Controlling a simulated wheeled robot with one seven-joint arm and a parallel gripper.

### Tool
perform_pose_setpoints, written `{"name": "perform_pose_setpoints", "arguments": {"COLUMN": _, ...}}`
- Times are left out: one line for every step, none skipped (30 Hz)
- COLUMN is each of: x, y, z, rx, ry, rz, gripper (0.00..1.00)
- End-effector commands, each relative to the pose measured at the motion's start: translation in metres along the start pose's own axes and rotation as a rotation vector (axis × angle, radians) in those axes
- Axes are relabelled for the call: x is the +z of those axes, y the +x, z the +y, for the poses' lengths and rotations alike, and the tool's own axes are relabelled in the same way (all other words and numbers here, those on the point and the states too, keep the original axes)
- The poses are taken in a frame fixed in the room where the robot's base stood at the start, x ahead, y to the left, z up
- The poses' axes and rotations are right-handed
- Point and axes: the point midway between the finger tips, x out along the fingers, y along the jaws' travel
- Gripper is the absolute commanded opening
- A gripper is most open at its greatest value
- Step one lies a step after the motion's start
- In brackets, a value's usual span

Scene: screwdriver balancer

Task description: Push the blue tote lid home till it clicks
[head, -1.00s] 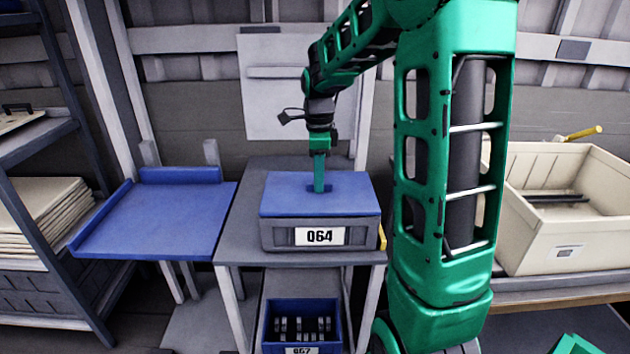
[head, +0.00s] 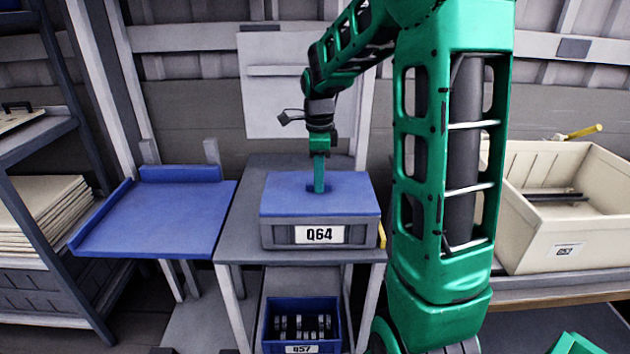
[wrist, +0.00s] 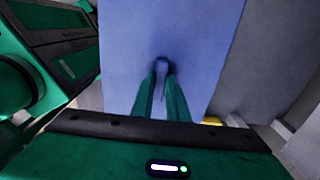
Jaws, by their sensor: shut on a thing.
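I cannot tell from here whether the lid is fully seated. My gripper (head: 319,189) points straight down at the middle of the lid. In the wrist view my gripper (wrist: 163,75) is shut on the lid's small blue handle (wrist: 161,62), and the blue lid (wrist: 125,45) fills the middle of that picture. The fingers hide part of the handle.
A blue tray-like shelf (head: 165,215) is at the left of the grey stand (head: 240,225). A blue bin (head: 268,335) with several parts sits below. A cream tote (head: 515,240) stands on a bench at the right. A yellow piece (head: 382,237) is at the grey tote's right side.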

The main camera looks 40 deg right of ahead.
Motion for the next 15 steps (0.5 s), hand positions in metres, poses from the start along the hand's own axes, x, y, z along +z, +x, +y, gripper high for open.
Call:
{"name": "perform_pose_setpoints", "arguments": {"x": 0.0001, "y": -0.0003, "z": -0.0003, "rx": -0.001, "ry": 0.0, "rz": 0.0, "gripper": 0.0}}
{"name": "perform_pose_setpoints", "arguments": {"x": 0.0001, "y": -0.0003, "z": -0.0003, "rx": -0.001, "ry": 0.0, "rz": 0.0, "gripper": 0.0}}
{"name": "perform_pose_setpoints", "arguments": {"x": 0.0001, "y": -0.0002, "z": -0.0003, "rx": -0.001, "ry": 0.0, "rz": 0.0, "gripper": 0.23}}
{"name": "perform_pose_setpoints", "arguments": {"x": 0.0001, "y": -0.0002, "z": -0.0003, "rx": -0.001, "ry": 0.0, "rz": 0.0, "gripper": 0.3}}
{"name": "perform_pose_setpoints", "arguments": {"x": 0.0001, "y": -0.0002, "z": -0.0003, "rx": -0.001, "ry": 0.0, "rz": 0.0, "gripper": 0.35}}
{"name": "perform_pose_setpoints", "arguments": {"x": 0.0001, "y": -0.0002, "z": -0.0002, "rx": -0.001, "ry": 0.0, "rz": 0.0, "gripper": 0.35}}
{"name": "perform_pose_setpoints", "arguments": {"x": 0.0001, "y": -0.0002, "z": -0.0002, "rx": -0.001, "ry": 0.0, "rz": 0.0, "gripper": 0.35}}
{"name": "perform_pose_setpoints", "arguments": {"x": 0.0001, "y": -0.0001, "z": -0.0002, "rx": -0.001, "ry": 0.0, "rz": 0.0, "gripper": 0.35}}
{"name": "perform_pose_setpoints", "arguments": {"x": 0.0001, "y": -0.0001, "z": -0.0001, "rx": 0.0, "ry": 0.0, "rz": 0.0, "gripper": 0.35}}
{"name": "perform_pose_setpoints", "arguments": {"x": 0.0001, "y": -0.0001, "z": -0.0001, "rx": 0.0, "ry": 0.0, "rz": 0.0, "gripper": 0.35}}
{"name": "perform_pose_setpoints", "arguments": {"x": 0.0001, "y": -0.0001, "z": -0.0001, "rx": 0.0, "ry": 0.0, "rz": 0.0, "gripper": 0.35}}
{"name": "perform_pose_setpoints", "arguments": {"x": 0.0001, "y": 0.0001, "z": 0.0, "rx": 0.0, "ry": 0.0, "rz": 0.0, "gripper": 0.35}}
{"name": "perform_pose_setpoints", "arguments": {"x": 0.0001, "y": -0.0002, "z": 0.0, "rx": 0.0, "ry": 0.0, "rz": 0.0, "gripper": 0.35}}
{"name": "perform_pose_setpoints", "arguments": {"x": 0.0001, "y": -0.0008, "z": -0.0001, "rx": 0.0, "ry": 0.0, "rz": 0.0, "gripper": 0.35}}
{"name": "perform_pose_setpoints", "arguments": {"x": 0.0002, "y": -0.0024, "z": -0.0002, "rx": 0.0, "ry": 0.0, "rz": 0.0, "gripper": 0.35}}
